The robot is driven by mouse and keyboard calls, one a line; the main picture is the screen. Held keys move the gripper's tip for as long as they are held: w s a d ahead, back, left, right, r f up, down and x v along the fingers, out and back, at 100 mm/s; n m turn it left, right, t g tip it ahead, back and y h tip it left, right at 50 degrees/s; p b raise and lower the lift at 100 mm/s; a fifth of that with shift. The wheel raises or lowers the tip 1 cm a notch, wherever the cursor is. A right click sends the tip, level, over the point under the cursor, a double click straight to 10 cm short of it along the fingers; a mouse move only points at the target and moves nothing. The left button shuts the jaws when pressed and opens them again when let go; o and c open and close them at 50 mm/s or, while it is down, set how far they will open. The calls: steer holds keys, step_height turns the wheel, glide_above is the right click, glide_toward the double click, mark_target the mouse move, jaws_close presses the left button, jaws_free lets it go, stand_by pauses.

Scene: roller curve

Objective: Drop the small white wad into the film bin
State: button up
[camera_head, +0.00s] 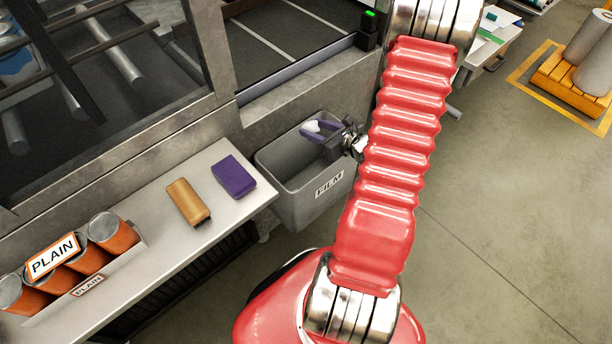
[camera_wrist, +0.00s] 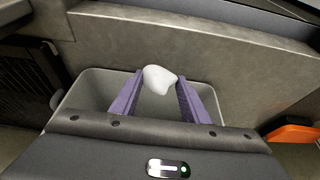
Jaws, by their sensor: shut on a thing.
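The small white wad (camera_wrist: 158,79) is held between the two purple fingertips of my gripper (camera_wrist: 157,84) in the wrist view. In the head view my gripper (camera_head: 318,128) is over the grey film bin (camera_head: 312,205), with the white wad (camera_head: 313,127) just showing at its fingers. The bin has a "FILM" label on its front and an open top. In the wrist view the bin's rim (camera_wrist: 92,75) shows behind and around the fingers. The wad appears above the opening; its exact height over the rim is hard to tell.
Left of the bin, a grey bench (camera_head: 150,215) holds a purple block (camera_head: 234,177), a tan block (camera_head: 188,202) and several orange rolls (camera_head: 112,233) with "PLAIN" signs. A metal machine wall (camera_head: 300,95) stands behind the bin.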

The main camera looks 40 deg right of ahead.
steer(key=shift+f, duration=0.1)
steer(key=shift+f, duration=2.9)
steer(key=o, duration=1.1)
steer(key=shift+v, duration=6.9)
